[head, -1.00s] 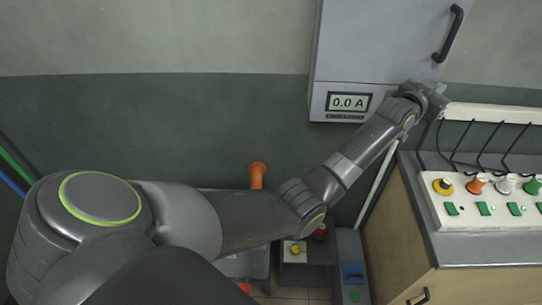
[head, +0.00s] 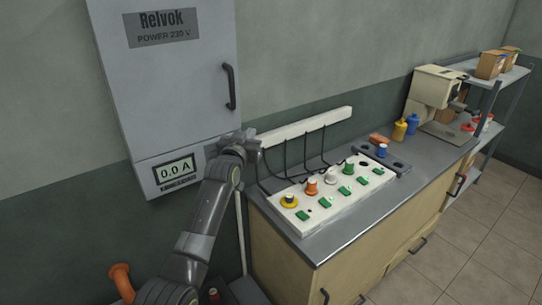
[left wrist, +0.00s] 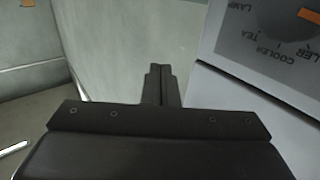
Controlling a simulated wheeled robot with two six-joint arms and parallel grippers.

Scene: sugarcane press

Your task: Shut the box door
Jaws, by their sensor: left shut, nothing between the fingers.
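The grey wall box (head: 150,165) hangs at the upper left of the head view. Its door (head: 170,80) carries a "Relvok POWER 220 V" label and a black handle (head: 230,87) on the right. The door looks flush with the box; a small gap cannot be ruled out. My left gripper (head: 250,139) is at the box's lower right corner, below the handle; contact cannot be told. In the left wrist view its fingers (left wrist: 160,85) are shut and empty, beside a light grey panel with a dial (left wrist: 285,22). My right gripper is out of view.
A 0.0 A display (head: 175,172) is on the box's lower front. A white rail (head: 305,127) with black cables runs right of the gripper, above a button panel (head: 335,195) on the counter (head: 340,238). An orange knob (head: 121,280) is below the box.

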